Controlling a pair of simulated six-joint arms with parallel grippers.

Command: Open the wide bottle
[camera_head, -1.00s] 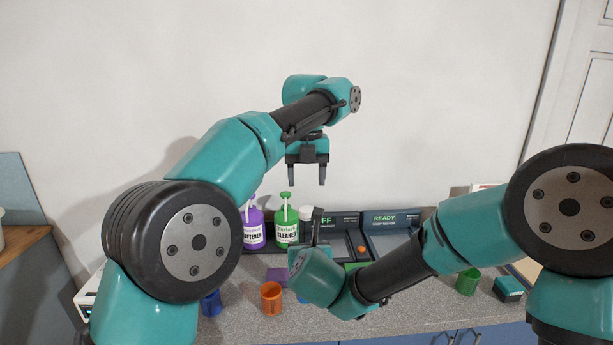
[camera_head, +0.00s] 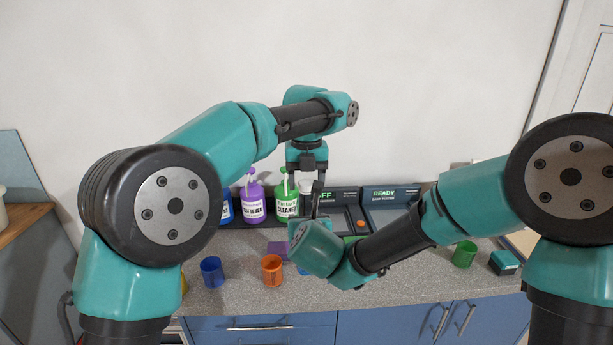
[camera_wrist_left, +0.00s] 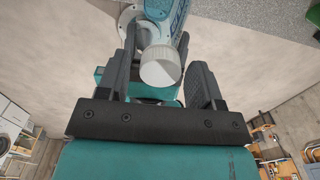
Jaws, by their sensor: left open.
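A bottle with a ribbed white cap (camera_wrist_left: 160,66) shows in the left wrist view; its pale body (camera_wrist_left: 160,28) has blue markings. The cap lies between the fingers of my left gripper (camera_wrist_left: 158,72), with room on both sides. In the head view my left gripper (camera_head: 307,181) hangs jaws down, open, above the counter, and a white cap (camera_head: 306,187) shows just below it. My right gripper (camera_head: 316,203) points up close beneath it. Its jaws and most of the bottle are hidden by my right arm, so I cannot tell its hold.
Purple softener (camera_head: 252,205) and green cleaner (camera_head: 287,203) pump bottles stand at the back of the counter (camera_head: 238,297). Dark display stations (camera_head: 389,207) are to their right. A blue cup (camera_head: 212,271), an orange cup (camera_head: 272,270) and a green cup (camera_head: 464,254) stand in front.

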